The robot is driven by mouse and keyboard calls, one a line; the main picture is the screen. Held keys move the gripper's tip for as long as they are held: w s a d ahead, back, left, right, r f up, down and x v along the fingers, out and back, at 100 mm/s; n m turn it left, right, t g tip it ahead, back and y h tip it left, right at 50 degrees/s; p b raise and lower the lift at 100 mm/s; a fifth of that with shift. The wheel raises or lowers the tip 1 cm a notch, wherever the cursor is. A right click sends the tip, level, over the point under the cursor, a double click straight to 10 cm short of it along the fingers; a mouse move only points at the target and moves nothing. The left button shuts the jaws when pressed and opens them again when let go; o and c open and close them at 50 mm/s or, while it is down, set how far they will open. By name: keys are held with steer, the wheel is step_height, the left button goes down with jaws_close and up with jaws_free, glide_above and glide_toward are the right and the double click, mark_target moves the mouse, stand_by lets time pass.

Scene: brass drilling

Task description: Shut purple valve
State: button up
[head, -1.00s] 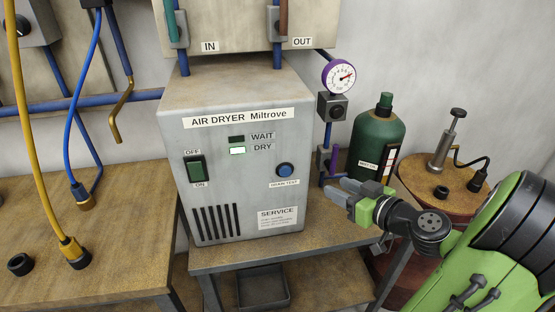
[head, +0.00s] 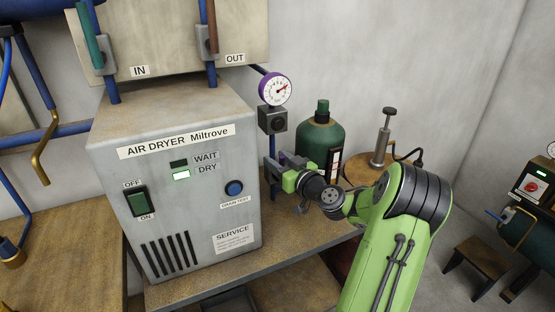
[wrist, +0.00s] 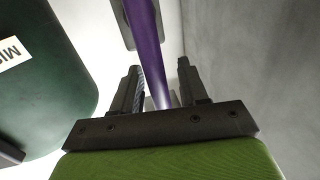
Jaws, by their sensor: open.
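The purple valve's lever (wrist: 150,50) shows in the wrist view as a long purple bar. It runs down from the top edge into the gap between the two fingers of my gripper (wrist: 158,82). The fingers are apart, one on each side of the bar; I cannot tell whether either touches it. In the head view my gripper (head: 276,168) is beside the dryer's right side, below the purple-rimmed gauge (head: 275,89). There it largely hides the valve.
The grey air dryer (head: 180,190) stands close left of my gripper. A dark green bottle (head: 322,138) stands close behind, right of it; it also shows in the wrist view (wrist: 45,75). A pump-like tool (head: 384,135) stands on a round wooden top farther right.

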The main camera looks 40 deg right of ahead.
steer(key=shift+w, duration=0.2)
jaws_close()
steer(key=shift+d, duration=0.1)
